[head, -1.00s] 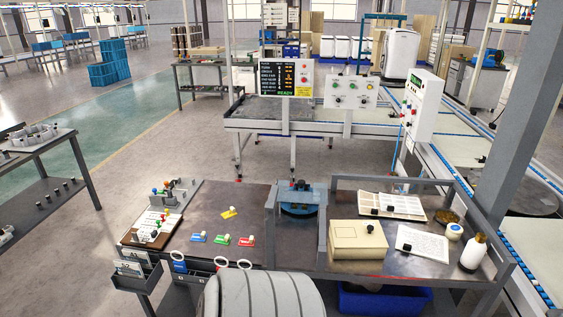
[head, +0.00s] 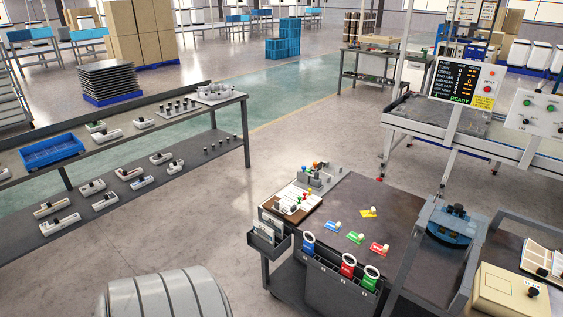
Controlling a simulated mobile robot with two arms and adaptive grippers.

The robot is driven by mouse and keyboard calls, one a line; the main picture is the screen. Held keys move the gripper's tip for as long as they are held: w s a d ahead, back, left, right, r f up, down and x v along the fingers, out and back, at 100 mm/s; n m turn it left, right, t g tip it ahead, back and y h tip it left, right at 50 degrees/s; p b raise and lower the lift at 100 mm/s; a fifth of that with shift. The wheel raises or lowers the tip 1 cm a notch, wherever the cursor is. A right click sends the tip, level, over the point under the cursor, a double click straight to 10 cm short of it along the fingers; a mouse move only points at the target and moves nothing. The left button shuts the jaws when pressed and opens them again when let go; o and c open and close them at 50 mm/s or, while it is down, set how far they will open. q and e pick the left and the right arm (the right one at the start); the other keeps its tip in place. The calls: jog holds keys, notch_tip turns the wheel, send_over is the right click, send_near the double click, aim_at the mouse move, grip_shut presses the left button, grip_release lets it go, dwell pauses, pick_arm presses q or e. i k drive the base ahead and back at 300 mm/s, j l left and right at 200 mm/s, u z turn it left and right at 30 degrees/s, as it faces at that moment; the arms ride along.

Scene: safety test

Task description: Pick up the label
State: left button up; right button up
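Several small coloured pieces that look like labels or tags lie flat on the dark workbench (head: 345,195) in the head view. They are a yellow one (head: 368,213), a blue one (head: 331,226), a green one (head: 355,238) and a red one (head: 379,249). Each has a small pale knob-like part on it. I cannot tell which one is the label of the task. Neither of my grippers is in view, and nothing visible is touching these pieces.
A grey bin (head: 338,286) with blue, red and green ringed items hangs at the bench's front. A two-level shelf (head: 199,123) stands left; open floor lies between.

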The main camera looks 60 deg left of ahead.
aim_at(331, 225)
jog(key=u, duration=1.45)
jog(key=i+u, duration=0.2)
jog(key=i, duration=0.45)
